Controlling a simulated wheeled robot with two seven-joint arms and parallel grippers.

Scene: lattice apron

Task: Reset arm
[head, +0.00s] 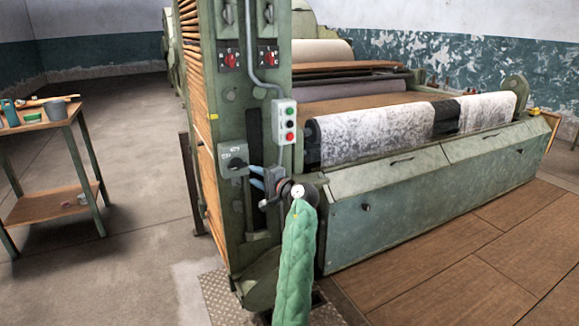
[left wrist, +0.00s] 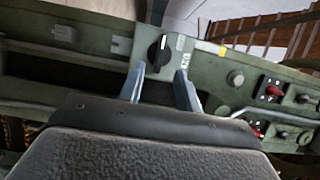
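My left gripper (head: 252,176) is in front of the green machine's upright in the head view, at the end of my green padded arm. Its two blue-grey fingers are spread and point at a grey switch box (head: 234,151) with a black rotary knob (head: 237,164). In the left wrist view the fingers (left wrist: 160,78) stand apart with nothing held between them. The knob (left wrist: 159,49) shows just beyond the gap; I cannot tell whether a finger touches the box. My right gripper is in neither view.
A push-button box (head: 284,122) hangs above my gripper. The machine's low green cover (head: 420,185) and patterned roll (head: 375,135) lie to the right. A wooden-topped table (head: 45,122) with small items stands at left. The floor (head: 140,150) between is clear.

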